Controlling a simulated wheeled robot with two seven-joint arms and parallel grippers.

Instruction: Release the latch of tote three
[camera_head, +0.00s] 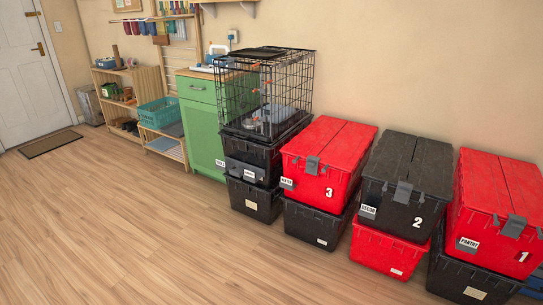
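Tote three (318,170) is the red tote marked with a white 3, on top of a black tote (312,222). Its red two-panel lid looks closed. A grey latch (312,166) sits at the middle of its front edge, over the lid rim; I cannot tell at this size whether it is fastened. A small white label is on the front, left of the latch. Neither of my grippers is in view.
Black tote 2 (403,212) on a red tote and red tote 1 (487,236) on a black tote stand to the right. Left are a wire cage (262,90) on black totes and a green cabinet (203,130). The wooden floor (150,230) in front is clear.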

